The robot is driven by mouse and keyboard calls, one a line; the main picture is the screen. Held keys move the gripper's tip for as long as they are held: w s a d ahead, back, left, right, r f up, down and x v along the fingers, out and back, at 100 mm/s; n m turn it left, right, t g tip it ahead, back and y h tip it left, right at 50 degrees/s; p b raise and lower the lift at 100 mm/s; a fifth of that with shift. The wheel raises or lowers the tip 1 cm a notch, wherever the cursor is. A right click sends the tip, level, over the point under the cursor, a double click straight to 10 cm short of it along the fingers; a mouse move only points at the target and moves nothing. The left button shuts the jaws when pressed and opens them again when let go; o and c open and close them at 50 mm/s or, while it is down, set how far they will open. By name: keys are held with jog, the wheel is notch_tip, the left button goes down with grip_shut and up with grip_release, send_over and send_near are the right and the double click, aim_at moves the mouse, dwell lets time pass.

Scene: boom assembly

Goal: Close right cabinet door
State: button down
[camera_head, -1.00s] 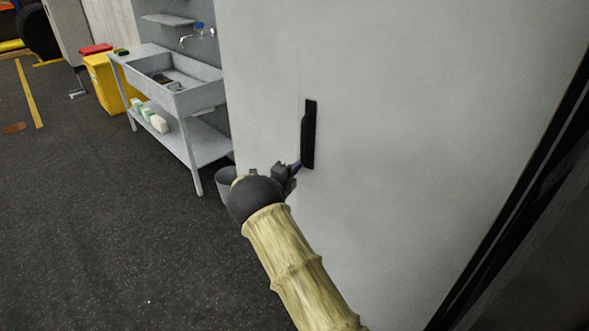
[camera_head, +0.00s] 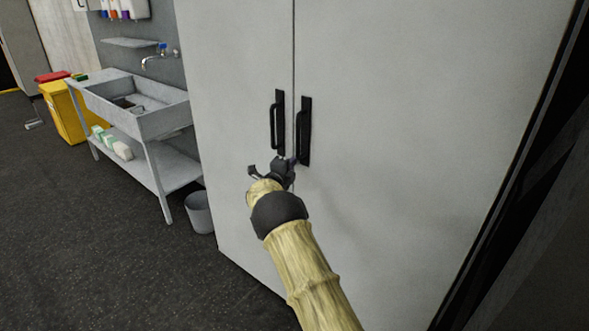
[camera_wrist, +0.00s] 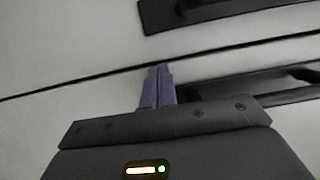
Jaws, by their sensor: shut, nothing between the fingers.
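The right cabinet door (camera_head: 410,120) is a pale grey panel that looks flush with the left door (camera_head: 235,90), with a thin dark seam between them. Its black handle (camera_head: 305,130) stands just right of the seam; the left door's handle (camera_head: 277,122) is just left of it. My gripper (camera_head: 289,161) is at the lower end of the right handle, near the seam. In the wrist view its purple fingertips (camera_wrist: 157,86) are together and empty, close to the door face beside a black handle (camera_wrist: 260,88). I cannot tell whether they touch the door.
A grey sink bench (camera_head: 140,110) stands left of the cabinet, with a grey bucket (camera_head: 200,212) on the floor beside it. A yellow bin (camera_head: 66,112) is farther left. The dark floor (camera_head: 110,240) in front and left is clear.

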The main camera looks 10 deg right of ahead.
jog(key=shift+w+d+r, duration=0.15)
jog(key=shift+d+r, duration=0.5)
jog(key=s+a+f+b, duration=0.1)
jog(key=s+a+b, duration=0.2)
jog(key=s+a, duration=0.8)
jog(key=s+d+r+n+g+y+p, duration=0.2)
jog(key=s+d+r+n+y+p, duration=0.5)
jog(key=n, duration=0.5)
jog(key=s+d+n+g+y+p, duration=0.1)
jog(key=s+d+n+g, duration=0.1)
jog(key=s, duration=0.8)
jog(key=s+d+f+n+g+y+p, duration=0.1)
jog(key=s+n+g, duration=0.4)
jog(key=s, duration=0.6)
jog(key=s+d+f+n+g+p, duration=0.1)
jog(key=s+d+n+g, duration=0.2)
jog(key=s, duration=0.8)
jog(key=n, duration=0.2)
jog(key=shift+s+d+n+y+p, duration=0.15)
jog(key=shift+d+n+y+p, duration=0.15)
jog(key=shift+d+y+p, duration=0.1)
